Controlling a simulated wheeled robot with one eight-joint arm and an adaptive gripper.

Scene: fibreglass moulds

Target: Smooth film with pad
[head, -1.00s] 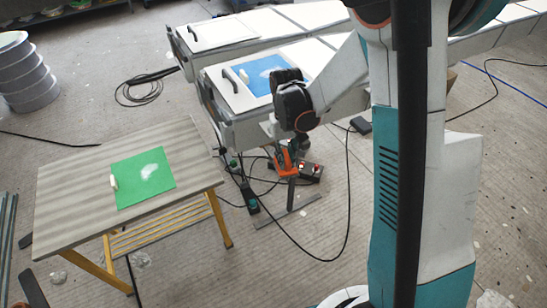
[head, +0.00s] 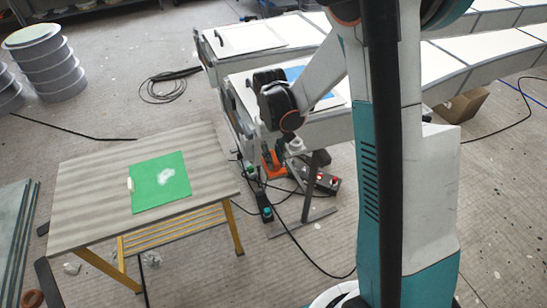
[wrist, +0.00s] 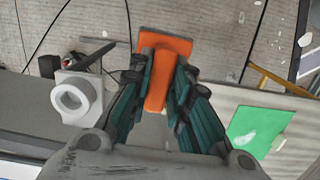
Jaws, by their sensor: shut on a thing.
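My gripper (wrist: 160,85) is shut on an orange pad (wrist: 165,42) with a wide flat end and a narrower grip between the fingers. In the head view the orange pad (head: 270,164) hangs below my arm, beside the mould bench and right of the wooden table. A green film (head: 172,188) with a whitish patch lies flat on the table, apart from the pad. It also shows in the wrist view (wrist: 258,122) at right. A blue film (head: 326,97) lies on the white mould bench, mostly hidden by my arm.
The wooden table (head: 78,206) has yellow legs and a small white bar (head: 129,184) at the film's left edge. Cables and a control box (head: 322,179) lie on the floor near the bench. A white ring-shaped fitting (wrist: 88,98) is left of my gripper. Grey drums (head: 48,62) stand far left.

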